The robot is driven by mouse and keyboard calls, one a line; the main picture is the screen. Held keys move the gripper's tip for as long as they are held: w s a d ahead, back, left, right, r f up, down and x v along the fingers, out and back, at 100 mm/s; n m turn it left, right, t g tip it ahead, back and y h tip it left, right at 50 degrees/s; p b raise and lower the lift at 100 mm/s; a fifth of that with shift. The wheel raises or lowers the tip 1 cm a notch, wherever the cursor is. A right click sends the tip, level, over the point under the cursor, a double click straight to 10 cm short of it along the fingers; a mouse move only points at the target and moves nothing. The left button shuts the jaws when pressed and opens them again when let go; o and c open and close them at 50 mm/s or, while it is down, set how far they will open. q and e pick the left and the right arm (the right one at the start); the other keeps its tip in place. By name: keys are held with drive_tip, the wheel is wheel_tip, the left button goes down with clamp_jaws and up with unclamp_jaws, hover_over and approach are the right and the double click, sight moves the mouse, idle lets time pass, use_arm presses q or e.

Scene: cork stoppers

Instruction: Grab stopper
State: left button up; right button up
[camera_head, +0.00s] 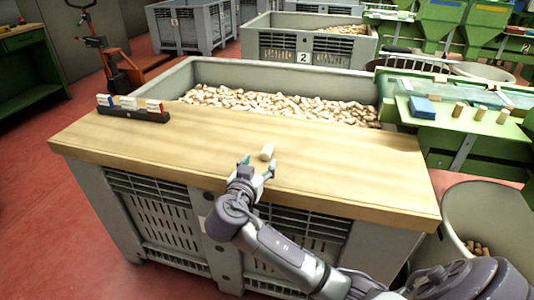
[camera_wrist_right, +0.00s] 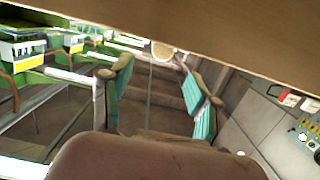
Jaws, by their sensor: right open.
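A pale cork stopper (camera_head: 267,152) rests on the wooden board (camera_head: 190,140) near the middle of its front part. My right gripper (camera_head: 257,168) is open and empty, its fingertips just on the near side of the stopper. In the right wrist view, the teal-padded fingers (camera_wrist_right: 158,72) are spread apart. A round, pale end, likely the stopper (camera_wrist_right: 163,50), shows beyond and between the fingertips at the board's edge (camera_wrist_right: 220,40). Whether the fingers touch it is unclear. My left gripper is not in view.
The board lies across a large grey bin (camera_head: 215,68) full of corks (camera_head: 270,103). A dark rack (camera_head: 132,113) with small coloured boxes stands at the board's left. A green machine (camera_head: 450,125) with a blue block (camera_head: 422,107) is at right. A round container (camera_head: 485,205) stands at lower right.

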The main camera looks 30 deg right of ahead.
sight(265, 156)
drive_tip(key=x, duration=0.7)
drive_tip(key=shift+w+d+f, duration=0.1)
drive_tip(key=shift+w+f, duration=0.1)
drive_tip(key=shift+f, duration=0.15)
drive_tip(key=shift+c, duration=0.2)
drive_tip(key=c, duration=0.8)
